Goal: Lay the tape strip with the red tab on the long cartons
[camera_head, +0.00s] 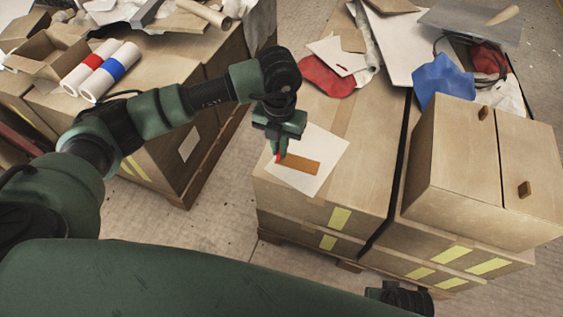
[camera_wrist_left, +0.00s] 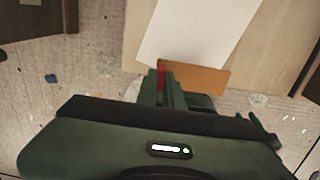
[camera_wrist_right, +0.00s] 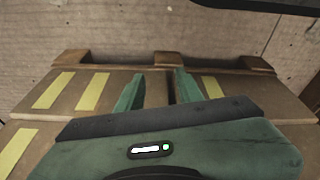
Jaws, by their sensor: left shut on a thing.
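The tape strip (camera_head: 300,165) is flat and brown with a red tab (camera_head: 278,157) at its left end. My left gripper (camera_head: 278,148) is shut on the tab end, and the strip sticks out to the right. In the left wrist view the strip (camera_wrist_left: 205,79) and red tab (camera_wrist_left: 160,76) show beside the fingers. In the head view the strip overlaps a white sheet (camera_head: 325,145) on the long cartons (camera_head: 365,170); I cannot tell its height above them. My right gripper (camera_wrist_right: 158,90) is open and empty, with carton sides and yellow labels in its view.
A smaller carton with two brown handles (camera_head: 450,150) stands on the right. Blue cloth (camera_head: 442,80), red cloth (camera_head: 325,76) and papers lie at the back. Another carton stack with rolls (camera_head: 108,70) is at left, across a strip of bare floor (camera_head: 225,215).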

